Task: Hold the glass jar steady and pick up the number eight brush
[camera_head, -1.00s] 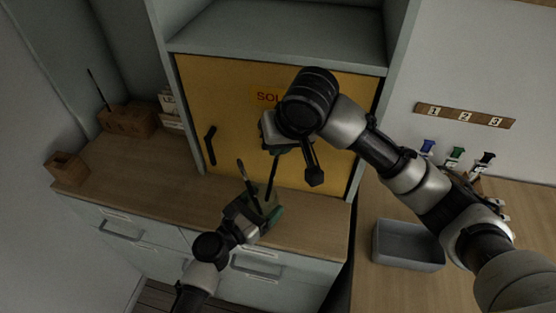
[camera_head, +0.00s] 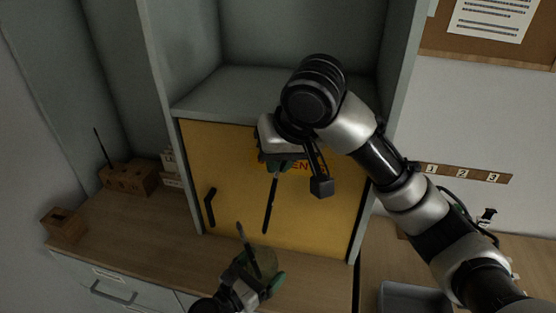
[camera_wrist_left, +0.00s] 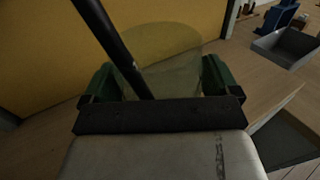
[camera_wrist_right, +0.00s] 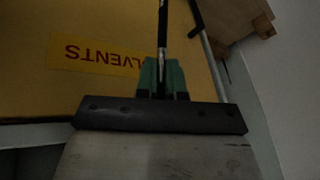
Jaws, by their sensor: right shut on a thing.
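The clear glass jar (camera_head: 264,262) stands in front of the yellow door, low in the head view. My left gripper (camera_head: 258,282) has its green fingers on both sides of it, and the jar shows between them in the left wrist view (camera_wrist_left: 165,70). One dark brush (camera_head: 247,243) leans in the jar. My right gripper (camera_head: 281,163) is shut on another dark brush (camera_head: 271,205), which hangs down nearly upright. Its lower end appears above the jar rim. It also shows between the fingers in the right wrist view (camera_wrist_right: 163,30). No number is readable on either brush.
The yellow cabinet door (camera_head: 230,165) with a dark handle (camera_head: 210,207) is close behind both grippers. Wooden blocks (camera_head: 128,178) stand on the counter at left. A grey bin (camera_head: 412,298) and number plaques (camera_head: 462,173) are at right.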

